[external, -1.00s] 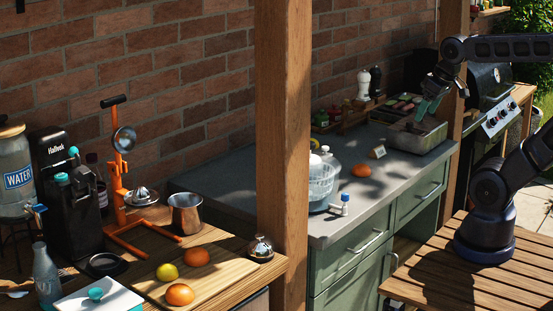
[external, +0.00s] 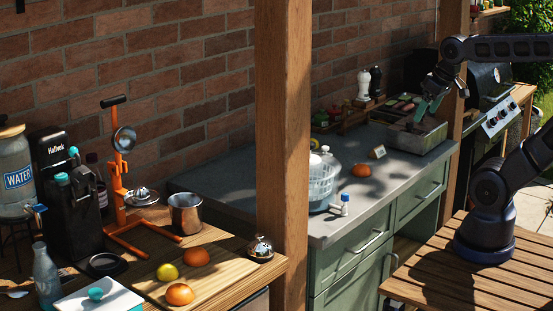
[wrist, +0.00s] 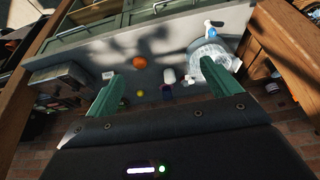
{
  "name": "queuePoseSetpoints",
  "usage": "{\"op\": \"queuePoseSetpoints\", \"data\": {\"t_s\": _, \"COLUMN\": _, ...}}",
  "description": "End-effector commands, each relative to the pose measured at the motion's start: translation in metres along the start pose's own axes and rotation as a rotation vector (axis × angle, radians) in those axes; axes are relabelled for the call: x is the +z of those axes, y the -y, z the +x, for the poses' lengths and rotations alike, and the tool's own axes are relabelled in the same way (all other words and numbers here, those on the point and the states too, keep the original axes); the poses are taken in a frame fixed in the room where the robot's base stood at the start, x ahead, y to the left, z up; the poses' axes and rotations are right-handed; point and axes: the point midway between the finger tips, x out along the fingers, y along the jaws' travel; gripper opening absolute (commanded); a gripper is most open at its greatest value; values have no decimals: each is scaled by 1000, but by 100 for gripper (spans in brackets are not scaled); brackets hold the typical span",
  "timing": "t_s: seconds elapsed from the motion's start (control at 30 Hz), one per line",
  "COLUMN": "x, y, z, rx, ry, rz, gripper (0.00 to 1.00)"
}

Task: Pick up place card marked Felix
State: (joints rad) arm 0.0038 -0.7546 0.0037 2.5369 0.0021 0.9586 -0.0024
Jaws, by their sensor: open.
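A small pale place card (external: 377,152) stands on the grey counter, between an orange fruit and a metal tray. In the wrist view the card (wrist: 107,75) shows near the tip of the left finger. Its writing is too small to read. My gripper (external: 421,111) is open with teal fingers, over the metal tray's near end in the external view and to the right of the card. In the wrist view my gripper (wrist: 160,82) has its fingers wide apart with nothing held between them.
The orange fruit (external: 361,170) lies left of the card. The metal tray (external: 431,138) is to its right. A wooden post (external: 283,150) rises in front. Bare counter lies around the card.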

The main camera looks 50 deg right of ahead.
Motion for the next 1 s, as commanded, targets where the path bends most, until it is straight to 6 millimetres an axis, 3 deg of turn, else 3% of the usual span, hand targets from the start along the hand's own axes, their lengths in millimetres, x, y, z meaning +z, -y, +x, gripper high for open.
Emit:
{"op": "queuePoseSetpoints", "data": {"t_s": 0.17, "x": -10, "y": -3, "z": 5, "rx": 15, "ry": 5, "rz": 0, "gripper": 89}}
{"op": "queuePoseSetpoints", "data": {"t_s": 0.47, "x": -66, "y": -26, "z": 39, "rx": 78, "ry": 38, "rz": -16, "gripper": 89}}
{"op": "queuePoseSetpoints", "data": {"t_s": 0.77, "x": -119, "y": -68, "z": 90, "rx": 107, "ry": 71, "rz": -33, "gripper": 89}}
{"op": "queuePoseSetpoints", "data": {"t_s": 1.0, "x": -151, "y": -114, "z": 136, "rx": 102, "ry": 90, "rz": -38, "gripper": 89}}
